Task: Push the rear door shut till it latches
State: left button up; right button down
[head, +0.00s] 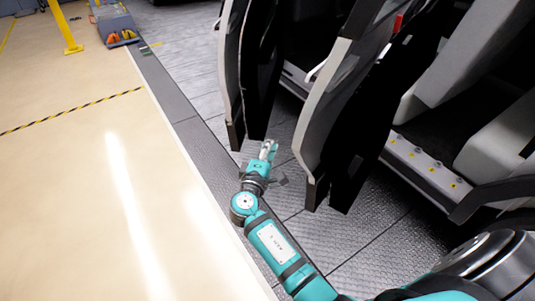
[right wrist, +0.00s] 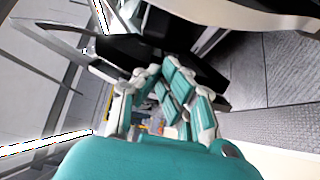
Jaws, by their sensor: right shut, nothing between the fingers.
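Two white car doors with dark inner sides stand open in the head view, a farther one (head: 232,85) and a nearer one (head: 322,105). I cannot tell for certain which is the rear door. My right gripper (head: 269,149) is shut and empty, in the gap between the lower ends of the two doors. It appears apart from both. In the right wrist view its teal and white fingers (right wrist: 160,85) are in the middle, with dark and pale panels behind them. My left gripper is not in view.
The car's sill (head: 425,162) and pale seats (head: 465,70) show at the right through the door openings. The grey textured floor (head: 210,105) borders a beige floor (head: 70,170) that is clear at the left. A yellow post (head: 67,30) stands far off.

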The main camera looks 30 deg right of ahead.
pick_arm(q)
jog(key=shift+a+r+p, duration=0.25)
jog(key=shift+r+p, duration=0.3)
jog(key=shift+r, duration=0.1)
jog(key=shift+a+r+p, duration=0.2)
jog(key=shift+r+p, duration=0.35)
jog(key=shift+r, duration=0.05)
pick_arm(e)
jog(key=d, duration=0.5)
jog(key=shift+d+f, duration=0.15)
